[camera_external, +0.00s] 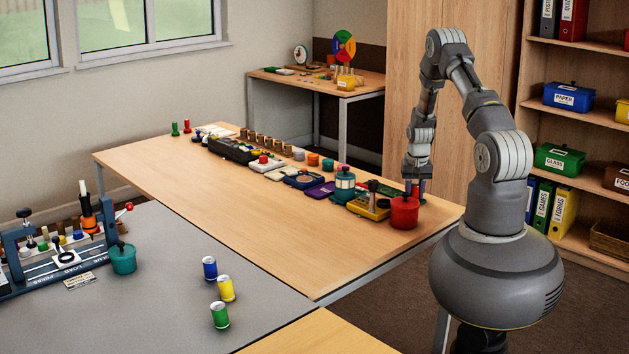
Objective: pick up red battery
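My gripper (415,187) points down at the near right end of the wooden table, right above a red round pot (404,213). A small red upright piece (187,127) stands at the wooden table's far left end, beside a green one (175,129).
A row of pots, trays and blocks runs along the wooden table's back edge, including a yellow box (368,207) and a teal jar (344,187) left of my gripper. A blue press stand (60,262) is at left. The wooden table's middle (240,215) is clear.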

